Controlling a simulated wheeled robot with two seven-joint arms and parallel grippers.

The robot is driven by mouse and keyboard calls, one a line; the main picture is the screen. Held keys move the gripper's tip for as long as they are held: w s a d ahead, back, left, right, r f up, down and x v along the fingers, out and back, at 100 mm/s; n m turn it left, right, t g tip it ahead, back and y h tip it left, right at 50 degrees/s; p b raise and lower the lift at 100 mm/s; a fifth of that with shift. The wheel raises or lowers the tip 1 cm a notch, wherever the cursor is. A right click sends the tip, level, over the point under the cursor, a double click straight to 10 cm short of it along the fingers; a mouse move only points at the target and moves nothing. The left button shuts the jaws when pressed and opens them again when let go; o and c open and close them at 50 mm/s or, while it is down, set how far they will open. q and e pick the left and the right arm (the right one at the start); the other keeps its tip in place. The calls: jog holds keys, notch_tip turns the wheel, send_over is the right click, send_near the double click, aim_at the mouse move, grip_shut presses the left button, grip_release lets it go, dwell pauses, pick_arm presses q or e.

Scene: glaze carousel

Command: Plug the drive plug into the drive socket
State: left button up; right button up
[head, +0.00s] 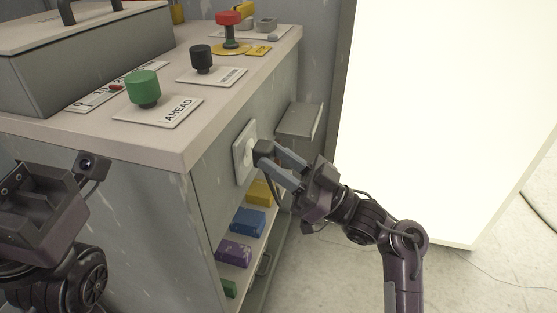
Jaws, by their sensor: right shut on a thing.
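The drive socket (239,156) is a pale plate on the right side face of the grey cabinet. My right gripper (272,155) is at it, shut on the dark drive plug (263,148). The plug's front end is right in front of the socket's round middle. I cannot tell whether it touches or is inside. My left gripper (75,178) is at the lower left in front of the cabinet, away from socket and plug. Its fingers are mostly hidden.
The cabinet top (150,140) carries a green AHEAD knob (143,88), a black knob (202,58) and a red button (229,18). Below, a shelf holds blue (249,221), purple (234,249) and yellow blocks.

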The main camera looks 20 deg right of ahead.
dwell(0.5)
jog(key=shift+p, duration=0.3)
dwell(0.4)
jog(key=shift+f, duration=0.1)
dwell(0.4)
jog(key=shift+p, duration=0.5)
jog(key=shift+w+a, duration=0.3)
jog(key=shift+a, duration=0.2)
jog(key=o, duration=1)
